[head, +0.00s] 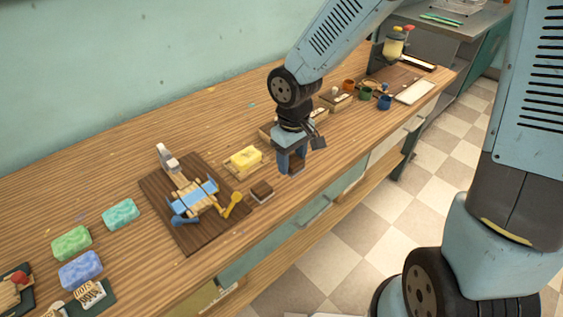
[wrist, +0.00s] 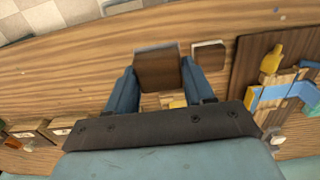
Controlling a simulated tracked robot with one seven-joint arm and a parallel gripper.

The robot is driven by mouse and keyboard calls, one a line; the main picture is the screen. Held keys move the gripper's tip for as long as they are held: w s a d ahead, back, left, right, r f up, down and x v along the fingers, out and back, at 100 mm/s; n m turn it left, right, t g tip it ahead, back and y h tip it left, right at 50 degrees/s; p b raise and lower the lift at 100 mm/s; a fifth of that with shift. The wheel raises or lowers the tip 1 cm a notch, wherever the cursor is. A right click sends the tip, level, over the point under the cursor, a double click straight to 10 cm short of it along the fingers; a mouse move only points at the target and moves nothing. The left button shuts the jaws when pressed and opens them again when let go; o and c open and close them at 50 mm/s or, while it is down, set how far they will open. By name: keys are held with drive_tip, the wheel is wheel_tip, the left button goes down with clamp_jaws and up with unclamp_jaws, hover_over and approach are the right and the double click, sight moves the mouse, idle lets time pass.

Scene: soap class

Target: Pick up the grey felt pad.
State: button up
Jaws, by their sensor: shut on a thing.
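My gripper (head: 291,166) is at the front part of the wooden counter, right of the yellow soap. In the wrist view its two blue fingers (wrist: 158,75) are on either side of a dark brown block (wrist: 158,68) and shut on it. A grey strip shows along the far edge of this block; it may be the grey felt pad, but I cannot tell for sure. The held block also shows partly between the fingers in the head view (head: 296,167). A similar small brown block (head: 262,191) with a pale edge lies to the left, apart from my gripper.
A yellow soap (head: 246,158) sits on a wooden tray just left of my gripper. A dark board (head: 190,238) with a wooden-and-blue tool lies further left, then several coloured soaps. Small trays and cups (head: 385,102) stand to the right. The counter's front edge is close.

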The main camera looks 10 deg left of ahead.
drive_tip(key=s+d+r, duration=0.5)
drive_tip(key=s+d, duration=0.2)
drive_tip(key=shift+s+r, duration=0.25)
drive_tip(key=shift+s, duration=0.1)
